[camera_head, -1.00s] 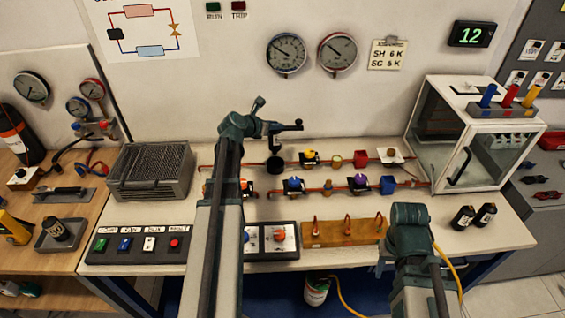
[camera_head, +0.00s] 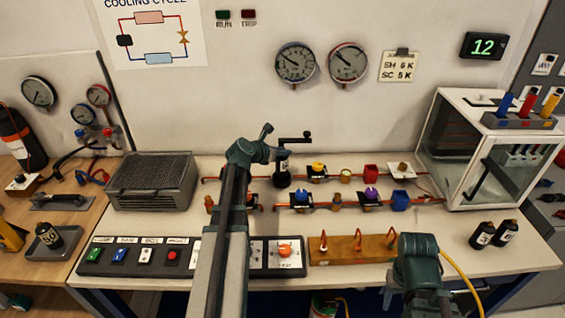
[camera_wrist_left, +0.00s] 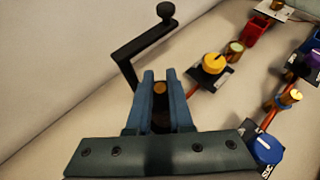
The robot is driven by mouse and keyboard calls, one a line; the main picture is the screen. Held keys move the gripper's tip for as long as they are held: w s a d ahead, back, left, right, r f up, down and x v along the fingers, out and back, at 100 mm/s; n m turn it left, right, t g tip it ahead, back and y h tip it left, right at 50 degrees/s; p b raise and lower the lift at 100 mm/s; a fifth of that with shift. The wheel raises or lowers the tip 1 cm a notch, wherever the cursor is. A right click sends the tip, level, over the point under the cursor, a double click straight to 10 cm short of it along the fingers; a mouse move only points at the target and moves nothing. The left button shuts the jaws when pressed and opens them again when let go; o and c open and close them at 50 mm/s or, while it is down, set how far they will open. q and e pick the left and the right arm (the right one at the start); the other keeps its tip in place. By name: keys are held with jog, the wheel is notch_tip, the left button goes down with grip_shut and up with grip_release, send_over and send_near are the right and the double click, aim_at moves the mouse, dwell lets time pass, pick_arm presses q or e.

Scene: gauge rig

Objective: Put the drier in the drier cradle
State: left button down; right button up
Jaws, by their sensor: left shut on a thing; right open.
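My left gripper (camera_head: 272,148) is shut on the drier (camera_head: 284,158), a dark upright cylinder with a pale label. In the left wrist view the fingers (camera_wrist_left: 161,88) close around it, with its copper-coloured end (camera_wrist_left: 159,88) between them. Directly below it stands a round black holder (camera_head: 282,180), apparently the drier cradle. A black bent arm with a knob (camera_head: 295,140) rises beside it and also shows in the left wrist view (camera_wrist_left: 148,48). Whether the drier touches the holder is not clear. My right gripper (camera_head: 418,245) is over the front right of the bench, its fingertips hidden.
Copper pipes with coloured valves (camera_head: 318,172) run right of the holder. A finned grey box (camera_head: 152,182) stands left, a glass-fronted cabinet (camera_head: 475,150) right. A wooden rack (camera_head: 350,248) and a switch panel (camera_head: 135,256) line the front edge. Two black cylinders (camera_head: 482,235) stand at right.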

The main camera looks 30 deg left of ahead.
aim_at(283, 158)
pick_arm(q)
jog(key=shift+f+b, duration=1.4)
jog(key=shift+f, duration=0.3)
jog(key=shift+f, duration=0.15)
jog(key=c, duration=0.8)
grip_release()
jog(key=shift+s+r, duration=0.25)
jog(key=shift+r, duration=0.15)
jog(key=p+v, duration=0.6)
jog(key=v, duration=0.5)
jog(key=shift+s+a, duration=0.1)
jog(key=shift+s, duration=0.1)
